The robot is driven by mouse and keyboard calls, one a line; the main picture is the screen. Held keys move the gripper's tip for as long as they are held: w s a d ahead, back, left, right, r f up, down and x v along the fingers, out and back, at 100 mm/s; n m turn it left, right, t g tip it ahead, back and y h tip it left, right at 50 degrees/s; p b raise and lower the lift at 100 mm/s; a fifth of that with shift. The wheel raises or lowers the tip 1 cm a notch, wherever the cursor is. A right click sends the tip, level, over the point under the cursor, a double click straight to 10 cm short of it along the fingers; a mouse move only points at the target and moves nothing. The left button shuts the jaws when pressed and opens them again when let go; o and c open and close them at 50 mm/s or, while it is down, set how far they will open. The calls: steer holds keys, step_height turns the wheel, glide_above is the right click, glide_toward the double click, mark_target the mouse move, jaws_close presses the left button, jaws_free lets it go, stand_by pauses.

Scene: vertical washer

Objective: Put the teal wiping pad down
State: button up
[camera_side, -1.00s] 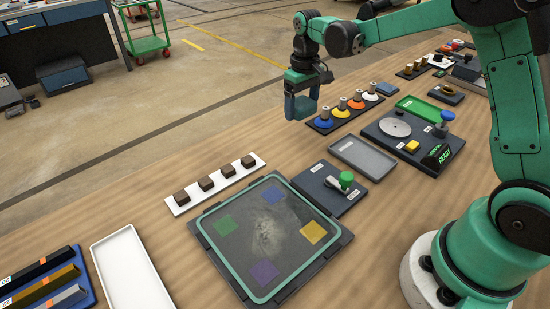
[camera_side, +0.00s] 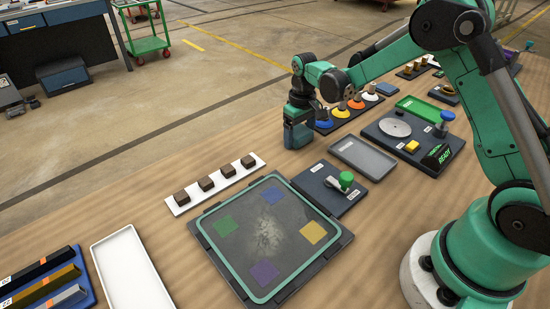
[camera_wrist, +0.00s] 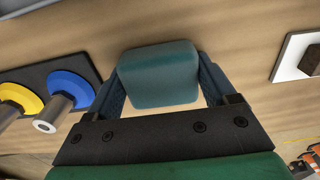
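The teal wiping pad (camera_side: 299,136) is at the end of my gripper (camera_side: 298,128) in the side view. It is low at the bare wood table, left of the coloured round pads; I cannot tell whether its underside touches the wood. In the wrist view the pad (camera_wrist: 158,76) sits between the two fingers of my gripper (camera_wrist: 160,82). The fingers appear to press on its opposite sides. The pad's underside is hidden.
Coloured round pads with pegs stand on a dark rack (camera_side: 324,127) just right of my gripper. A white strip with brown blocks (camera_side: 214,183) and a dark framed plate (camera_side: 344,247) lie nearer the camera. Bare table (camera_side: 260,142) surrounds the pad's left and front.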

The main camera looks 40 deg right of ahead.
mark_target(300, 132)
steer(key=shift+o, duration=1.4)
steer(key=shift+f, duration=0.15)
step_height(300, 132, up, 12)
steer(key=s+a+r+t, duration=0.1)
steer(key=s+a+t, duration=0.2)
steer(key=s, duration=0.3)
steer(key=s+a+r+t, duration=0.1)
steer(key=s+a+t, duration=0.3)
steer(key=s, duration=0.3)
steer(key=shift+s, duration=0.3)
steer(key=shift+r, duration=0.1)
